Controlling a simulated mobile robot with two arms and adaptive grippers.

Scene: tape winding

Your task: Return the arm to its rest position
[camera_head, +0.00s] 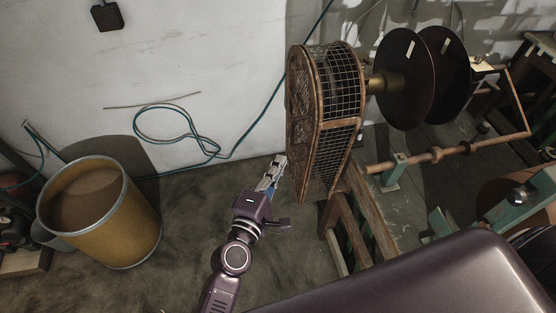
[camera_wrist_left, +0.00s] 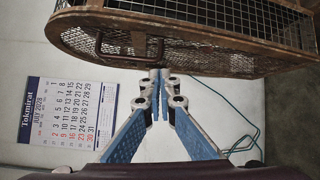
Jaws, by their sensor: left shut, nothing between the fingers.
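My left arm reaches up from the bottom in the head view, and its gripper (camera_head: 273,174) is beside the lower left side of the mesh guard (camera_head: 327,115). In the left wrist view the gripper (camera_wrist_left: 158,88) shows two blue-padded fingers with their tips together and nothing between them. The rusty framed mesh guard (camera_wrist_left: 180,35) fills the top of that view, just beyond the fingertips. I cannot tell whether the tips touch it. My right gripper is not in view.
A yellow drum (camera_head: 130,225) stands on the floor at the left. The winding machine with two dark discs (camera_head: 405,85) stands at the right. A green cable (camera_head: 180,135) runs along the wall. A calendar (camera_wrist_left: 68,112) hangs on the wall. Floor between drum and arm is clear.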

